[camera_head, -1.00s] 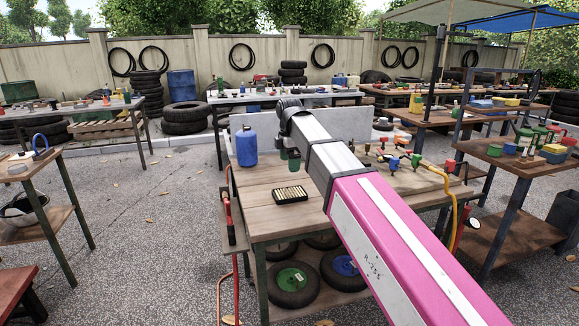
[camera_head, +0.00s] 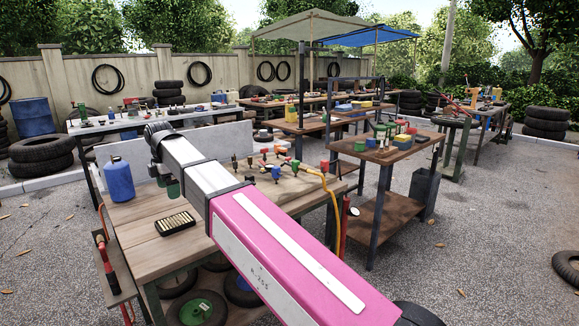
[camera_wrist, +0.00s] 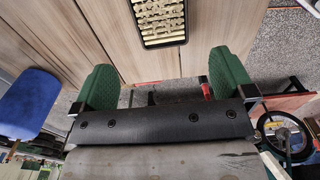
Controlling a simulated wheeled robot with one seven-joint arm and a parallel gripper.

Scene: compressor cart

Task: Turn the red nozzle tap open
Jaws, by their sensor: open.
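Several small coloured taps stand on the right part of the wooden workbench (camera_head: 145,228) in the head view. A red one (camera_head: 325,166) is at the bench's right edge, by the yellow hose. Another red piece (camera_head: 264,152) is farther back; I cannot tell which is the nozzle tap. Nearby are a blue tap (camera_head: 276,173) and a green one (camera_head: 295,164). My gripper (camera_head: 171,184) is at the bench's left, well apart from the taps and partly hidden by my arm. In the wrist view its green fingers (camera_wrist: 165,75) are wide apart with nothing between them.
A blue jug (camera_head: 118,180) and a tray of brass pieces (camera_head: 175,223) are on the bench near my gripper. The yellow hose (camera_head: 333,205) hangs down the bench's right side. Another table (camera_head: 375,150) stands to the right. Open gravel lies at the front right.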

